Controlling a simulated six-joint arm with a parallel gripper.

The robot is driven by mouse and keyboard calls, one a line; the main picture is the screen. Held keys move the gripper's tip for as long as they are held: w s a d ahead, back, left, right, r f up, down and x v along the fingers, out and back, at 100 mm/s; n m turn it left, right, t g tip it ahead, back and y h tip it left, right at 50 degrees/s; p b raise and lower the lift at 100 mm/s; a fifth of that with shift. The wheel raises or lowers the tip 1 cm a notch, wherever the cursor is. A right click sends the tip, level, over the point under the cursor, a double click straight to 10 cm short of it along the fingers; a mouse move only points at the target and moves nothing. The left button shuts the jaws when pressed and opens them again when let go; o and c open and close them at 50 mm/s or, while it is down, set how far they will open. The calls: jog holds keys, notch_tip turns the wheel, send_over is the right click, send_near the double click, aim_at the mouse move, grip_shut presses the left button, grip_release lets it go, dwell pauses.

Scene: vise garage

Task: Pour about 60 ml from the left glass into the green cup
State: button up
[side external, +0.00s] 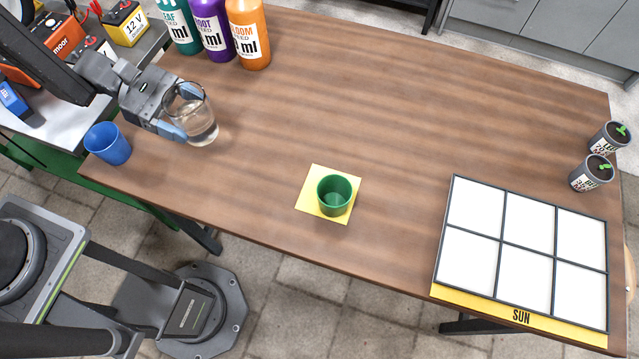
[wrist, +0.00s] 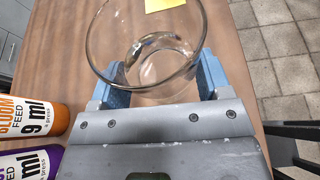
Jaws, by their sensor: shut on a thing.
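My gripper (side external: 178,113) is shut on a clear glass (side external: 201,122) at the left end of the table. The glass holds clear liquid and looks about upright; I cannot tell whether its base touches the table. In the wrist view the glass (wrist: 150,55) sits between the blue fingers of my gripper (wrist: 162,80), with its open rim towards the camera. The green cup (side external: 334,194) stands upright on a yellow square (side external: 310,205) near the table's front edge, to the right of my gripper. It looks empty.
A blue cup (side external: 107,144) stands at the left table corner. Several feed bottles (side external: 248,38) stand at the back left. A panel marked SUN (side external: 480,240) lies at the right, with two small potted plants (side external: 591,173) behind it. The table between glass and green cup is clear.

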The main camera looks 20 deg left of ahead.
jog(key=s+d+f+m+g, duration=0.1)
jog(key=d, duration=0.3)
jog(key=s+d+f+m+g, duration=0.1)
jog(key=s+d, duration=0.1)
jog(key=d, duration=0.2)
jog(key=s+d+f+m+g, duration=0.1)
jog(key=s+d, duration=0.1)
jog(key=d, duration=0.2)
jog(key=shift+d+f+g, duration=0.15)
jog(key=shift+d+g, duration=0.15)
jog(key=shift+g, duration=0.1)
jog(key=s+d+f+m+g, duration=0.1)
jog(key=s+d, duration=0.1)
jog(key=d, duration=0.1)
jog(key=s+d+f+y, duration=0.1)
jog(key=s+d, duration=0.2)
jog(key=s+d+f+m+g, duration=0.1)
jog(key=s+d, duration=0.2)
jog(key=shift+f+m+g, duration=0.1)
jog(key=shift+m+g, duration=0.2)
jog(key=shift+w+y, duration=0.2)
jog(key=shift+y, duration=0.1)
